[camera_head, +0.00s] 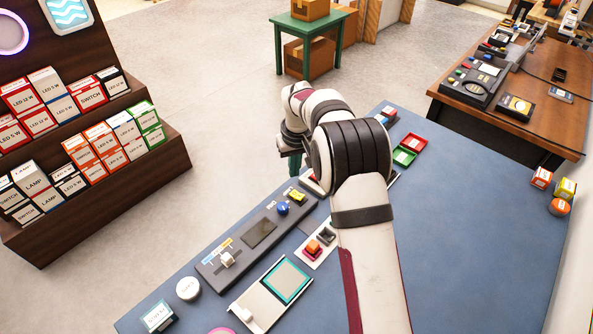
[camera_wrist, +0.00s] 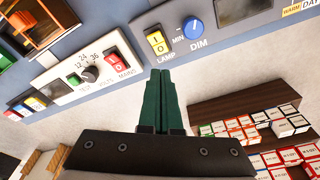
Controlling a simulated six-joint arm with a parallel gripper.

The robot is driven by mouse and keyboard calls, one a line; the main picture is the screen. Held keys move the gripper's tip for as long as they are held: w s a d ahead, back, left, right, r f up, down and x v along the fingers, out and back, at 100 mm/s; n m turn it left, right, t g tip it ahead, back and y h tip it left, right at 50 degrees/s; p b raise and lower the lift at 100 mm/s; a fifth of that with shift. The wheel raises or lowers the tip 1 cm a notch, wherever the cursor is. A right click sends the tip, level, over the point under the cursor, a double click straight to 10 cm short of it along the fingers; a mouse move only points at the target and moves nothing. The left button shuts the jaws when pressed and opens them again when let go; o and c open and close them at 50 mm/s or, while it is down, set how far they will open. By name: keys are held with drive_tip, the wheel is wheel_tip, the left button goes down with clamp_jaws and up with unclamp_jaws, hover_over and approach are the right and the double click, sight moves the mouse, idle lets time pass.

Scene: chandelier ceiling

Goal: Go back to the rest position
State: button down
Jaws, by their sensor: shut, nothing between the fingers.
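My gripper (camera_head: 294,165) hangs over the far left edge of the blue table (camera_head: 460,245), partly hidden behind my arm in the head view. Its dark green fingers (camera_wrist: 162,105) are together and empty in the wrist view. Beyond the fingertips is a grey control panel (camera_head: 213,268) with a yellow rocker switch (camera_head: 297,196) marked LAMP and a blue DIM knob (camera_head: 283,208). The wrist view shows the yellow switch (camera_wrist: 157,42) and blue knob (camera_wrist: 194,28) close up, apart from the fingers. Left of them there is a white panel with a dark dial (camera_wrist: 90,73) and red MAINS switch (camera_wrist: 115,62).
Green and red trays (camera_head: 404,158) lie past my arm. A white pad with a teal-framed screen (camera_head: 287,281) lies nearer. A shelf of bulb boxes (camera_head: 100,195) stands left. The table's right part is mostly bare, with small boxes (camera_head: 541,177) at its edge.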

drive_tip(key=s+d+r+m+g, duration=0.1)
drive_tip(key=s+d+r+m, duration=0.1)
drive_tip(key=s+r, duration=0.55)
drive_tip(key=s+d+r+m, duration=0.15)
drive_tip(key=s+r, duration=0.35)
drive_tip(key=s, duration=0.6)
drive_tip(key=s+f+m+g+y, duration=0.1)
drive_tip(key=s+m, duration=0.4)
drive_tip(key=s, duration=1.7)
drive_tip(key=shift+d+f, duration=0.2)
drive_tip(key=shift+d, duration=0.05)
